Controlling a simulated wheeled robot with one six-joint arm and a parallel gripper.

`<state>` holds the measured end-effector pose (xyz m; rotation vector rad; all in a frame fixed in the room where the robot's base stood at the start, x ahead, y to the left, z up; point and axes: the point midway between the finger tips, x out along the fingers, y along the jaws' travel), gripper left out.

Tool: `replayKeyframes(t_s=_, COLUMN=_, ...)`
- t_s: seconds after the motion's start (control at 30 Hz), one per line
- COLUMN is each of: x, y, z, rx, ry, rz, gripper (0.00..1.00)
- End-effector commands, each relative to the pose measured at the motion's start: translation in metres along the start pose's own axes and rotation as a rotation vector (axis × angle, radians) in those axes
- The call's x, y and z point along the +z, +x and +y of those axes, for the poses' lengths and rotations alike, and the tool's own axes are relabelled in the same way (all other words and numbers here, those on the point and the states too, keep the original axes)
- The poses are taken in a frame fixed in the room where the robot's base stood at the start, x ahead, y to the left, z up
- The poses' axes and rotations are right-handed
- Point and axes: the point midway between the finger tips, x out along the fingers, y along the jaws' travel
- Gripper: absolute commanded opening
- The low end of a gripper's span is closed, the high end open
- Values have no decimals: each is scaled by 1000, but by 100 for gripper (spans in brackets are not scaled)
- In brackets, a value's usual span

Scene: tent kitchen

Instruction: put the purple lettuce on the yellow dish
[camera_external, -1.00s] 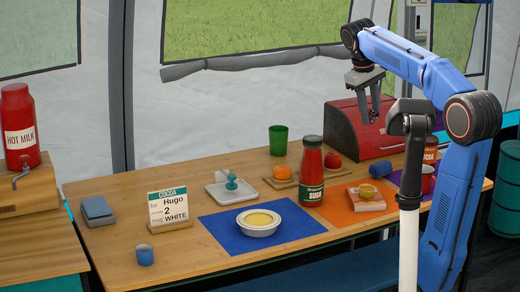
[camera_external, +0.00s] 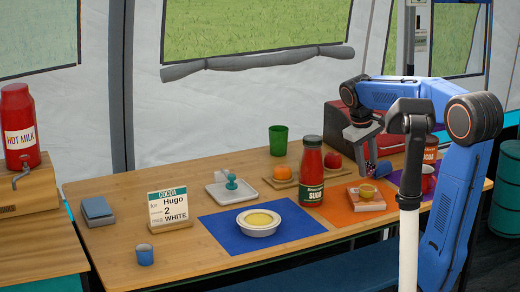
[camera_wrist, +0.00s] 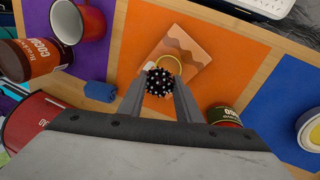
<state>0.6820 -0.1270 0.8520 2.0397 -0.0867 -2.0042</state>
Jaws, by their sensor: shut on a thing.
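My gripper (camera_wrist: 158,88) is shut on a small round, dark purple thing with pale dots (camera_wrist: 158,81), which I take for the purple lettuce; no leaves show. In the external view my gripper (camera_external: 370,173) hangs over the right part of the table, and what it holds cannot be made out there.
The book (camera_external: 372,202) lies on an orange mat (camera_external: 338,213). A red sauce jar (camera_external: 312,170) stands left of it. A blue roll (camera_wrist: 100,91), red mug (camera_wrist: 78,22) and cocoa tin (camera_wrist: 33,62) are on the other side. A bowl (camera_external: 259,221) with yellow content sits on a blue mat.

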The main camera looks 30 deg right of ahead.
Motion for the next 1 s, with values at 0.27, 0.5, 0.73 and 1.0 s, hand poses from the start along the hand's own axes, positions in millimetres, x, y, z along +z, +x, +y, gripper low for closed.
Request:
replayKeyframes(t_s=0.27, x=0, y=23, z=-6, rx=0, ry=-1, rz=-2, gripper=9)
replayKeyframes(t_s=0.5, x=0, y=39, z=-10, rx=0, ry=0, rz=1, gripper=9)
replayKeyframes(t_s=0.73, x=0, y=40, z=-10, rx=0, ry=0, rz=1, gripper=9)
replayKeyframes(t_s=1.0, x=0, y=40, z=-10, rx=0, ry=0, rz=0, gripper=50)
